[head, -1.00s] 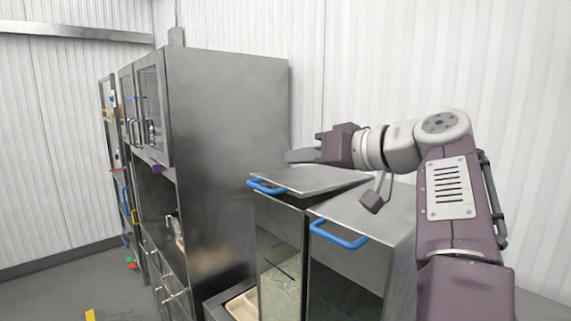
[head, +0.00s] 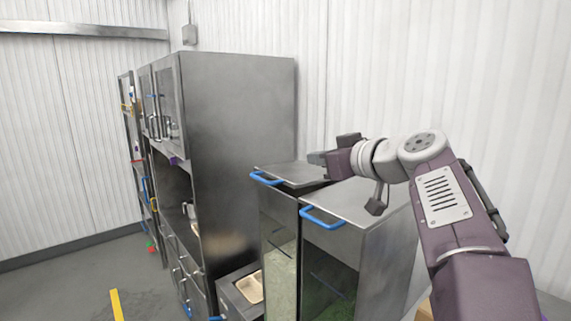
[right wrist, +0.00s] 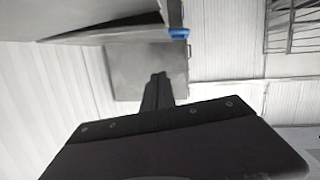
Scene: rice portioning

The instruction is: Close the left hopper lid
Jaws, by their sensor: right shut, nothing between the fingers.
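The left hopper (head: 278,215) is a tall metal bin with a clear front showing pale grains. Its grey lid (head: 292,172) has a blue handle (head: 266,179) at the front and lies nearly flat; I cannot tell whether it is fully seated. My right gripper (head: 318,158) is shut and empty, just above the rear of this lid; contact is unclear. In the right wrist view its fingers (right wrist: 158,88) are together, with grey panels and a blue handle (right wrist: 179,33) beyond. My left gripper is not in view.
The right hopper (head: 345,245) stands close beside the left one, its lid (head: 350,200) down with a blue handle (head: 323,217). A tall steel cabinet (head: 245,140) stands left. A low counter with a pale tray (head: 250,288) lies between. Open floor (head: 75,285) is at left.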

